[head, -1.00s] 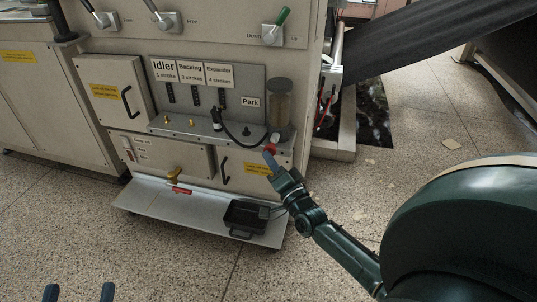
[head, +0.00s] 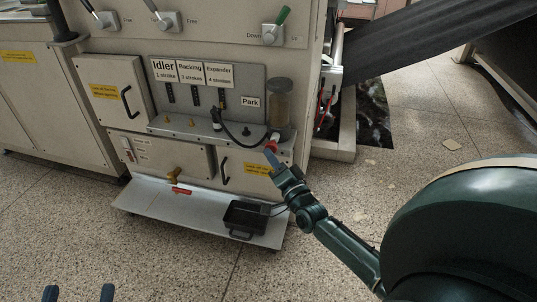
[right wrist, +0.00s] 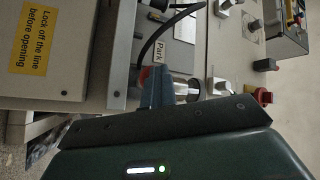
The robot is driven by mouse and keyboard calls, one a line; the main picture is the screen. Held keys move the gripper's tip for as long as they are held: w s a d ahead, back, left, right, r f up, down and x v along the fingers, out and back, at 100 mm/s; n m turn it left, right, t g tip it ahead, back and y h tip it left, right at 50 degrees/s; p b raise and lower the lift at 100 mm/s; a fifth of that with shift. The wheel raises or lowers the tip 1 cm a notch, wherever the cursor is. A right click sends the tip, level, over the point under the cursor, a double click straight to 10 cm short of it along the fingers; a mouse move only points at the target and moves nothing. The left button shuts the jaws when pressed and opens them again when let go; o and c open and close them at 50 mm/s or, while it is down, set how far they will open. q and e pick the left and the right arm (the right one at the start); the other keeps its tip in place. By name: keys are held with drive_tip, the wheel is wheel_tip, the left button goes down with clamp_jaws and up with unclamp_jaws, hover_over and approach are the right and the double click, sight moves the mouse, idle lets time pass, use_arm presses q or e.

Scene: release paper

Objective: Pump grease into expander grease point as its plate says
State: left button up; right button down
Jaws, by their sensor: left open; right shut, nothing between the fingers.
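The expander plate (head: 219,75) reads "Expander 4 strokes"; the idler plate (head: 164,70) and backing plate (head: 191,73) are left of it. The black hose coupler (head: 216,118) stands upright at the rightmost grease point, below the expander plate. Its hose (head: 235,138) curves right to the pump, whose clear reservoir (head: 280,103) stands at the ledge's right end. My right gripper (head: 270,157) is shut and empty, its tips just below the pump's red handle end (head: 272,143); contact is unclear. In the right wrist view, its fingers (right wrist: 158,88) partly cover the red end. My left gripper (head: 78,293) is open, low at left.
The Park label (head: 250,102) is left of the reservoir. Two brass fittings (head: 191,122) are left of the coupler. A low shelf (head: 150,200) holds a black tray (head: 245,217). A dark belt (head: 430,38) slopes at upper right. Floor in front is clear.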

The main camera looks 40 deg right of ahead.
drive_tip(key=shift+r, duration=0.15)
idle(0.3)
drive_tip(key=shift+s+a+p, duration=1.05)
drive_tip(key=shift+s+a, duration=0.05)
drive_tip(key=shift+a, duration=0.1)
drive_tip(key=s+a+p, duration=0.2)
drive_tip(key=s+a, duration=0.1)
drive_tip(key=a, duration=0.1)
drive_tip(key=shift+s, duration=0.15)
idle(2.2)
